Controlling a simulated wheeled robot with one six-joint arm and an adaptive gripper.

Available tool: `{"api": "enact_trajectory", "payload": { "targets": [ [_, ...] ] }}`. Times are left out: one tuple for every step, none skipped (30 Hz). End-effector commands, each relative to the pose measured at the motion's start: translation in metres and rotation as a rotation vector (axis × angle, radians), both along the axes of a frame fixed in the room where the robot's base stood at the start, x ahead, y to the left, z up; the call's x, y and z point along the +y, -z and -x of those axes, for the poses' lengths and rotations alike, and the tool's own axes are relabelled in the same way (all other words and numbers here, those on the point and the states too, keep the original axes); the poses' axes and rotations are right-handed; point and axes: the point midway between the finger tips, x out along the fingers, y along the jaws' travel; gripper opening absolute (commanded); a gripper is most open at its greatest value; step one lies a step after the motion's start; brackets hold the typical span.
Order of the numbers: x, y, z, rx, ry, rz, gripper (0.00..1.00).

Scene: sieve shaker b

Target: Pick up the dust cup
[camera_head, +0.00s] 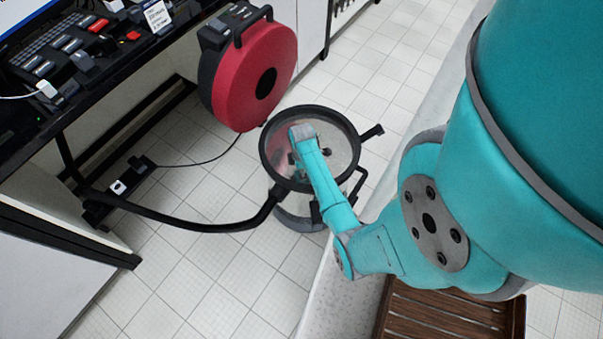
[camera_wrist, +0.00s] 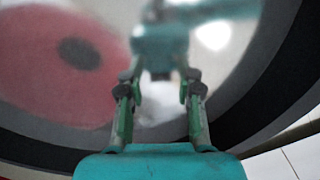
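A round vessel with a black rim and a shiny, see-through or mirror-like face (camera_head: 342,140) stands on the floor in the head view. I take it for the dust cup, but cannot be sure. Its face fills most of the wrist view (camera_wrist: 235,75), with the dark rim curving around below. My gripper (camera_wrist: 160,84) is over this face, with its two fingers apart and nothing clear between them. Blurred teal and red shapes, apparently reflections, show on the face. I cannot tell whether the fingertips touch it. In the head view my arm mostly hides the gripper.
A black hose (camera_head: 200,226) runs left from the vessel. A red and black round unit (camera_head: 262,78) with a handle stands behind it. A cluttered dark table (camera_head: 60,110) is at left. A brown slatted wooden piece (camera_head: 445,312) lies at lower right. Tiled floor is open at front left.

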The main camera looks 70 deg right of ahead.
Motion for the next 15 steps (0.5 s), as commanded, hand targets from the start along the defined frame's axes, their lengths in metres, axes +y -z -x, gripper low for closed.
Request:
{"api": "enact_trajectory", "payload": {
  "targets": [
    [0.000,0.002,0.000,0.000,0.000,0.000,0.34],
    [0.000,0.004,0.000,0.000,0.000,0.000,0.34],
    [0.000,0.008,-0.001,0.000,0.000,0.000,0.34],
    [0.001,0.012,-0.001,0.001,0.000,-0.001,0.34],
    [0.001,0.016,-0.001,0.001,0.000,-0.002,0.34],
    [0.002,0.022,-0.001,0.001,0.000,-0.001,0.34],
    [0.002,0.027,-0.001,0.001,0.000,-0.002,0.34],
    [0.002,0.031,-0.001,0.001,0.000,-0.002,0.34],
    [0.002,0.036,-0.002,0.001,0.000,-0.002,0.34],
    [0.002,0.040,-0.002,0.001,0.000,-0.001,0.34],
    [0.002,0.043,-0.002,0.000,0.000,0.000,0.34],
    [0.002,0.047,-0.002,0.000,0.000,0.000,0.34],
    [0.002,0.049,-0.002,0.000,0.000,0.000,0.34],
    [0.002,0.050,-0.002,0.000,0.000,0.000,0.34],
    [0.001,0.052,-0.002,-0.001,0.000,0.002,0.34]
  ]
}}
